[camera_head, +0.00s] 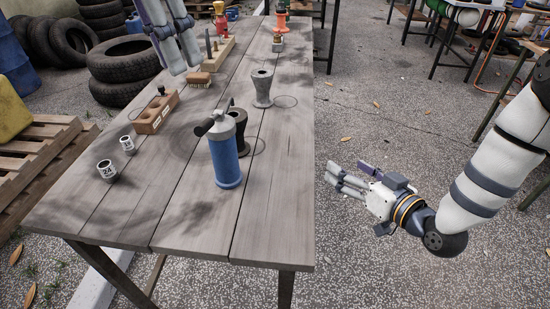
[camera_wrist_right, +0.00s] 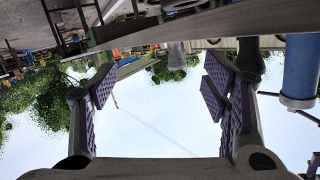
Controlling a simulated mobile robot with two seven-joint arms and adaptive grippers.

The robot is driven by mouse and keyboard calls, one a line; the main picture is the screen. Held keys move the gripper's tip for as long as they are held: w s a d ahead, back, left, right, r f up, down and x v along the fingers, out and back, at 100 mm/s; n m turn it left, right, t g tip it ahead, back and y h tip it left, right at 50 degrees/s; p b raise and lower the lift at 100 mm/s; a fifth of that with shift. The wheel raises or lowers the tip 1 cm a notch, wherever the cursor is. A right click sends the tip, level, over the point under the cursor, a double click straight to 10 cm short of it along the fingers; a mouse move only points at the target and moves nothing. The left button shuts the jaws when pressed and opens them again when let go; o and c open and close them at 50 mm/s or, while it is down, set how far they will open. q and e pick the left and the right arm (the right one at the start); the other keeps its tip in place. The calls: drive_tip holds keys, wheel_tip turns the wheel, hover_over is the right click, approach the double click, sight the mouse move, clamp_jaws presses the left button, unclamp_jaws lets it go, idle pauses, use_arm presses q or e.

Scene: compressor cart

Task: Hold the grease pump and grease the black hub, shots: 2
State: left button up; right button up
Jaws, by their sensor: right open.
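The grease pump (camera_head: 227,165), a blue cylinder with a grey head and a dark lever, stands upright on the table. The black hub (camera_head: 241,141) stands just behind it, partly hidden by the pump. In the right wrist view, which is upside down, the pump's blue body (camera_wrist_right: 302,68) is at the right edge, and the dark hub (camera_wrist_right: 250,62) shows beside it, partly behind a finger. My right gripper (camera_head: 338,180) is open and empty, off the table's right edge. My left gripper (camera_head: 181,68) hangs over the far left of the table; its finger gap is unclear.
A grey hub (camera_head: 262,89) stands behind the black one. Two small labelled cups (camera_head: 107,170) (camera_head: 127,145), a wooden block (camera_head: 156,114) and a brush (camera_head: 199,79) lie on the left. The front of the table (camera_head: 190,225) is clear. Tyres and pallets stand beyond the left edge.

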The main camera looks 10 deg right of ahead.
drive_tip(key=a+r+n+y, duration=0.3)
drive_tip(key=a+r, duration=0.1)
drive_tip(key=a, duration=0.2)
drive_tip(key=n+g+y, duration=0.2)
drive_tip(key=n+y, duration=0.3)
approach(232, 142)
drive_tip(key=x, duration=1.2)
drive_tip(key=shift+w+a, duration=0.25)
drive_tip(key=shift+w, duration=0.05)
drive_tip(key=c, duration=1.5)
use_arm(q)
drive_tip(key=shift+c, duration=1.1)
use_arm(e)
clamp_jaws()
use_arm(q)
drive_tip(key=shift+m, duration=0.3)
drive_tip(key=c, duration=0.4)
drive_tip(key=shift+f+m, duration=0.1)
drive_tip(key=shift+m, duration=0.9)
clamp_jaws()
drive_tip(key=shift+s+d+f+m+t+y, duration=0.3)
drive_tip(key=shift+f+m+t, duration=0.65)
drive_tip(key=shift+m, duration=3.4)
drive_tip(key=shift+s+d+f+m+t+y, duration=0.15)
drive_tip(key=shift+d+f+m+t, duration=0.75)
drive_tip(key=shift+m, duration=3.4)
drive_tip(key=shift+s+a+f+m+t+y, duration=0.2)
drive_tip(key=shift+f+m, duration=1.35)
drive_tip(key=shift+m, duration=2.8)
